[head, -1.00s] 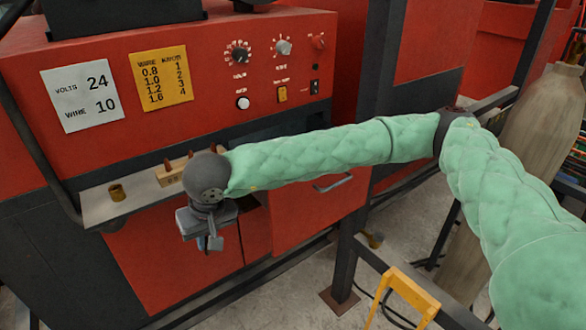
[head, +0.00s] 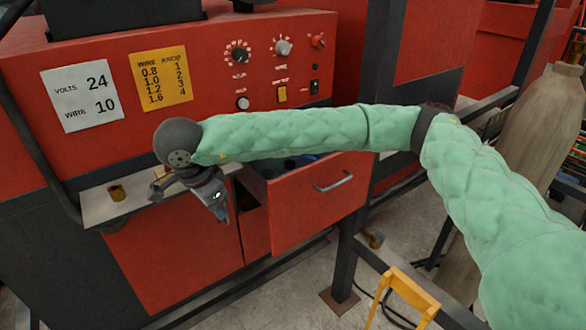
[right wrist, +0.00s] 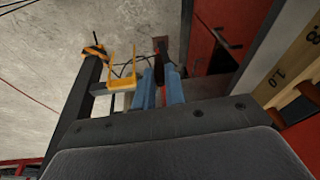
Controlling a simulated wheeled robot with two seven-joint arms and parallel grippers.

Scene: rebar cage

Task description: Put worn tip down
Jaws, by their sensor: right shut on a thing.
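My right gripper (head: 222,217) hangs in front of the shelf's edge, tilted down and to the right. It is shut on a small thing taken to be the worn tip. The tip is too small and hidden to make out in the head view. In the right wrist view the two blue fingers (right wrist: 163,88) are close together, with only a thin dark reddish strip between them. My left gripper is not in view.
A red drawer (head: 310,205) stands pulled out right of my gripper, with dark blue things inside. A wooden block (right wrist: 285,75) with number marks and copper-coloured pegs is near my right wrist. A yellow bracket (head: 405,290) stands at the lower right.

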